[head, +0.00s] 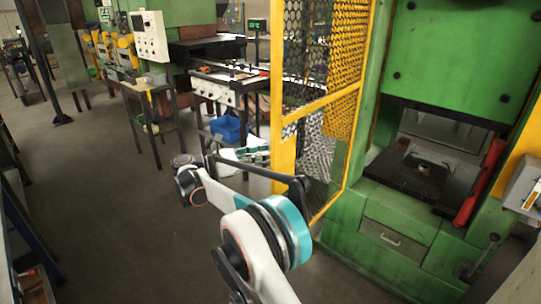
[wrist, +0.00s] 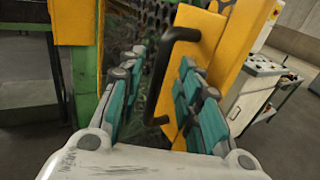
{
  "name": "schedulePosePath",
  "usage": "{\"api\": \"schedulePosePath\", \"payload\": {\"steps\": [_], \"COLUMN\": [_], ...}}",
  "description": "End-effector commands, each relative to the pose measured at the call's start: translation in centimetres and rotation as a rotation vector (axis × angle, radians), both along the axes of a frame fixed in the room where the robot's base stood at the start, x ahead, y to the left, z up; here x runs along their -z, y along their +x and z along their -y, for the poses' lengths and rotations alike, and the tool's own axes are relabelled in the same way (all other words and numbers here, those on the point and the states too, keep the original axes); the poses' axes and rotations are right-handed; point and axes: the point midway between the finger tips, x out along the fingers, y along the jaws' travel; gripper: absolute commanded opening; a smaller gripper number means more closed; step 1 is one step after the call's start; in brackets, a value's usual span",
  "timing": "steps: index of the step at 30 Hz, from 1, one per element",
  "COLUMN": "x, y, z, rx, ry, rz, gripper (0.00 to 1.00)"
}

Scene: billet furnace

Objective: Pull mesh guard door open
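The mesh guard door (head: 304,108) has a yellow frame and stands left of the green press in the head view. In the wrist view, its yellow frame (wrist: 208,38) carries a black bar handle (wrist: 158,75). My gripper (wrist: 162,60) has teal finger pads and is open, with a finger on each side of the handle. The handle lies between the fingers, nearer the right one; I cannot tell whether either touches it.
The green press (head: 436,58) stands to the right, with a red bar (head: 480,185) at its opening. A worktable (head: 222,92) with a blue bin (head: 226,128) is behind the gripper. Grey floor (head: 100,190) to the left is clear. A white cabinet (wrist: 250,100) stands beyond the door.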

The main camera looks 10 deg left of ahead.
Motion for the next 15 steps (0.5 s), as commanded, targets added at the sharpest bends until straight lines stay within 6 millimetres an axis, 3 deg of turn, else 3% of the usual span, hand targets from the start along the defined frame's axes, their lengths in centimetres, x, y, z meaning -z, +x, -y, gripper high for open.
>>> {"api": "schedulePosePath", "payload": {"steps": [9, 15], "x": [0.0, 0.0], "y": [-3.3, -4.2], "z": [-5.4, -7.0], "rx": [-0.003, -0.001], "ry": [-0.001, -0.001], "rz": [-0.001, -0.001], "gripper": [0.32, 0.32]}}
